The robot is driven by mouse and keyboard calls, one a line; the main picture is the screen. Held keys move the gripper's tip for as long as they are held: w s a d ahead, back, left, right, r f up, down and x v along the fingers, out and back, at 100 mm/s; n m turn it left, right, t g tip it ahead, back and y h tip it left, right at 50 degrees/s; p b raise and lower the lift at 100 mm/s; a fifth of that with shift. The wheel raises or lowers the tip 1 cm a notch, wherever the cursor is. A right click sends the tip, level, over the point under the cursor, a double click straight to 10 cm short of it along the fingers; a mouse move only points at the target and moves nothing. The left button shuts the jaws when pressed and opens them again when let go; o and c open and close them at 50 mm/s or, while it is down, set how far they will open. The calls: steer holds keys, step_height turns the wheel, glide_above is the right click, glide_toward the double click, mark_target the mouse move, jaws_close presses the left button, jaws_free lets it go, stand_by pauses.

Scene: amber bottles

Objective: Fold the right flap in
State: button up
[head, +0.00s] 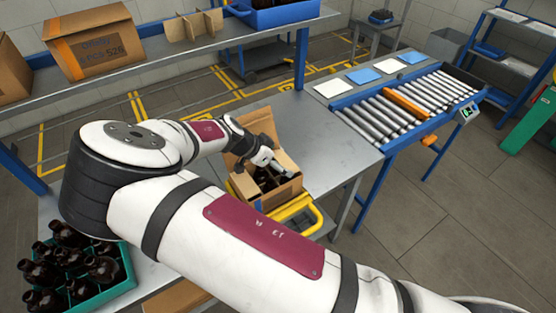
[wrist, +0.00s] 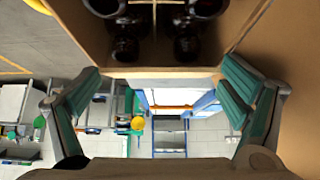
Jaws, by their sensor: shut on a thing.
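An open cardboard carton (head: 283,193) stands at the front of the grey table, with dark amber bottles (head: 264,181) inside. A tall flap (head: 262,122) stands up at its far side. My gripper (head: 265,158) is at the carton's upper right, over the opening. In the wrist view its green-padded fingers are wide apart, at the two ends of a narrow cardboard strip (wrist: 160,73), seemingly a flap seen edge-on. I take it to be shut on this strip. Bottles (wrist: 125,30) show just beyond the strip. My arm hides part of the carton's left side.
A yellow-handled frame (head: 293,212) is beside the carton's front. A green crate of bottles (head: 122,275) is at lower left. A roller conveyor (head: 400,105) adjoins the table at right. A shelf with cartons (head: 97,50) is behind. The table (head: 325,140) right of the carton is clear.

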steer(key=o, duration=0.9)
steer(key=shift+s+f, duration=0.25)
steer(key=shift+f, duration=0.2)
steer(key=shift+a, duration=0.1)
steer(key=shift+a+r, duration=0.1)
steer(key=shift+r, duration=0.05)
steer(key=shift+r+v, duration=0.2)
steer(key=shift+v, duration=3.65)
steer(key=shift+w, duration=0.15)
